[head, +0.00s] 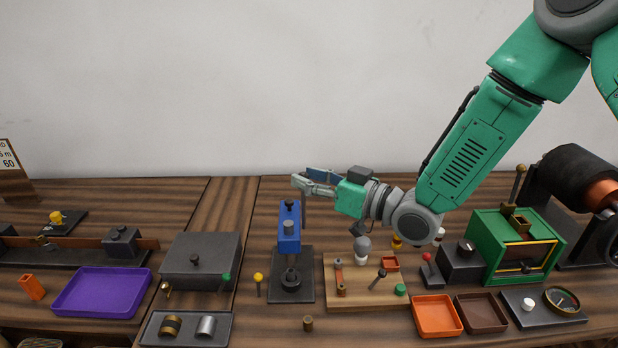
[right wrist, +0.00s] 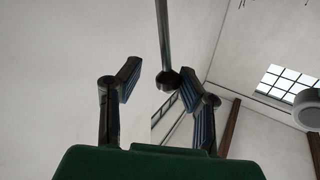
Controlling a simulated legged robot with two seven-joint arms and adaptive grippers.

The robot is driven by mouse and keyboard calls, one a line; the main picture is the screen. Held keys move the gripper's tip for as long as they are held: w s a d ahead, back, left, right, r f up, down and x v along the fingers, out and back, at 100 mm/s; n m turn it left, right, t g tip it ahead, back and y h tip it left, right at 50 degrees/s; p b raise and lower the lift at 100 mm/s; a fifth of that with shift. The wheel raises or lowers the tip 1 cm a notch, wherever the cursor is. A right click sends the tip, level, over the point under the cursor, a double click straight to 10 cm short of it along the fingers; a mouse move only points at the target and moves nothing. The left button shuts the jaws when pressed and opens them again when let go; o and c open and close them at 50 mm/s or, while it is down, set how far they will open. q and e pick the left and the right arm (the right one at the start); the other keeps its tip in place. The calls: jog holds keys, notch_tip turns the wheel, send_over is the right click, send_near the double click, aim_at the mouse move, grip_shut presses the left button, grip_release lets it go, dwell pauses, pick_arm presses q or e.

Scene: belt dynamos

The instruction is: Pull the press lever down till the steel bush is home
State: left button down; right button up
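The blue press (head: 289,230) stands on a dark base plate (head: 303,292) at mid-table. A dark round part (head: 291,278) sits under its ram; I cannot tell whether it is the bush. A dark upright rod (head: 304,212), seemingly the press lever, rises beside the press head to my right gripper (head: 308,178). In the right wrist view the lever's ball knob (right wrist: 168,80) shows between the two separated fingers, with no clear contact. The right gripper is open. A silver cylinder (head: 206,326) lies in a grey tray at the front left. My left gripper is out of view.
A wooden board (head: 362,299) with small parts stands right of the press. A yellow-topped pin (head: 258,278) and a grey lidded box (head: 200,262) stand left. Orange (head: 437,316) and brown trays lie front right, before a green machine (head: 515,246).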

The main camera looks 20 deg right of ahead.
jog(key=shift+a, duration=0.25)
grip_shut()
jog(key=shift+a+r, duration=0.1)
jog(key=shift+a, duration=0.6)
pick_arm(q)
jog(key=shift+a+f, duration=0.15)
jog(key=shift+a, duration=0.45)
pick_arm(e)
jog(key=shift+d, duration=0.1)
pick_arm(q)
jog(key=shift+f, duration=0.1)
pick_arm(e)
jog(key=shift+d, duration=0.1)
